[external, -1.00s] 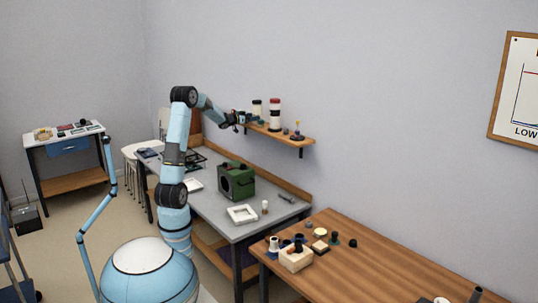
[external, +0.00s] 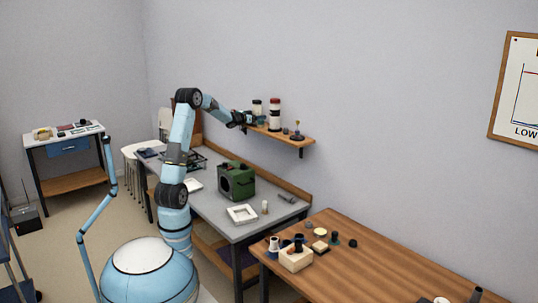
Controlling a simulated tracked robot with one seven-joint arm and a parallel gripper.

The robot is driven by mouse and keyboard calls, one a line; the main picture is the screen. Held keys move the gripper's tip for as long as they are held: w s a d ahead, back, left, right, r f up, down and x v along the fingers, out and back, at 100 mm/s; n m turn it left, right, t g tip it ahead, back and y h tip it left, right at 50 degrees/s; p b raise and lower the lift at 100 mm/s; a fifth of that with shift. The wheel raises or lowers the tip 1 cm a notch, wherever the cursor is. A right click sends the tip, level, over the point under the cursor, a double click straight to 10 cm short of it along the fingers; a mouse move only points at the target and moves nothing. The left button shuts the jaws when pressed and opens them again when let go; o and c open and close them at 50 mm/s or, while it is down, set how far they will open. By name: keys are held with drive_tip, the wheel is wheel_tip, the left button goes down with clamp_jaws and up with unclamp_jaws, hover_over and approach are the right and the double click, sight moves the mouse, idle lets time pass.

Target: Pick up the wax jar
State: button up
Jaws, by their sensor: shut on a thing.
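My gripper (external: 254,119) is at the left part of the wall shelf (external: 306,139), reaching in from the left. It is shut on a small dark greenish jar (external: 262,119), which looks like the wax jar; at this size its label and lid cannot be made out. The fingers hide part of the jar. I cannot tell whether the jar still touches the shelf. A black-and-white container (external: 257,106) stands close behind my gripper. A taller red, white and black container (external: 275,114) stands just to the right.
A small dark item (external: 285,130) and an upright object on a dark base (external: 297,135) stand farther right on the shelf. The air in front of the shelf is clear.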

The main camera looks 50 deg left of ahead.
drive_tip(key=c, duration=0.8)
drive_tip(key=shift+r, duration=0.15)
